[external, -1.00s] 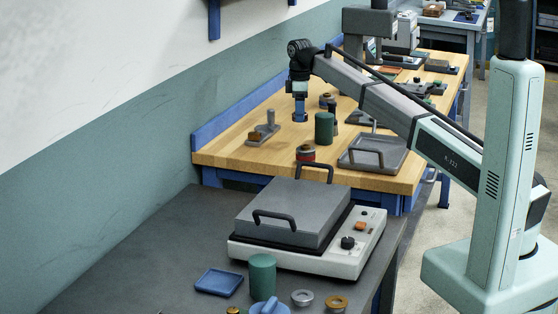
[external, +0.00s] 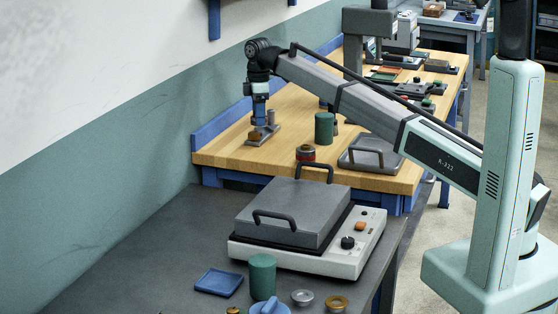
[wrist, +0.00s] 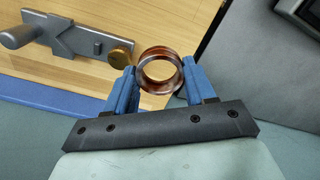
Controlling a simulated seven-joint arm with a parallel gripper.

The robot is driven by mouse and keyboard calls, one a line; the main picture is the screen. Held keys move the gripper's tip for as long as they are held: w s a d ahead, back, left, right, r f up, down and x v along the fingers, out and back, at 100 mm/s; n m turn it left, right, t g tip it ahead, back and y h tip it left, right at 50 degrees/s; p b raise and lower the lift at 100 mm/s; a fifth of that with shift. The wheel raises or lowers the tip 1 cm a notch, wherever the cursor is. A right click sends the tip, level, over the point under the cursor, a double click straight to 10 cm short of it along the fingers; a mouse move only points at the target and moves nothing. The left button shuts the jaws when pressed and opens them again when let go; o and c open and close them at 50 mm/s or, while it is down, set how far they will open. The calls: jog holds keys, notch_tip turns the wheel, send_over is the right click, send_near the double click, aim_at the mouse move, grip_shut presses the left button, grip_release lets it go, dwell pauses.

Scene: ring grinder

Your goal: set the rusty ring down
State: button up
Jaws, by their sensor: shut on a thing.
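My gripper (external: 259,123) hangs over the left part of the wooden bench, at the grey lever fixture. In the wrist view my gripper's blue fingers (wrist: 159,88) are shut on the rusty ring (wrist: 146,80), one on each side. The ring is reddish brown and shiny, with its open bore facing the camera.
The grey lever fixture (external: 271,118) with a brass knob (wrist: 121,54) stands close to the gripper. A green cylinder (external: 324,128), a red-and-grey round part (external: 306,154) and a grey tray (external: 361,163) stand to the right. Bare wood lies between.

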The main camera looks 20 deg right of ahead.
jog(key=s+a+f+n, duration=0.1)
jog(key=s+a, duration=0.2)
jog(key=a, duration=0.4)
jog(key=s+a+n, duration=0.1)
jog(key=s+a, duration=0.3)
jog(key=a, duration=0.2)
jog(key=n, duration=0.7)
send_over(148, 268)
notch_tip(148, 268, down, 6)
jog(key=f, duration=0.1)
jog(key=shift+f, duration=4.55)
jog(key=shift+f, duration=0.15)
jog(key=o, duration=1.1)
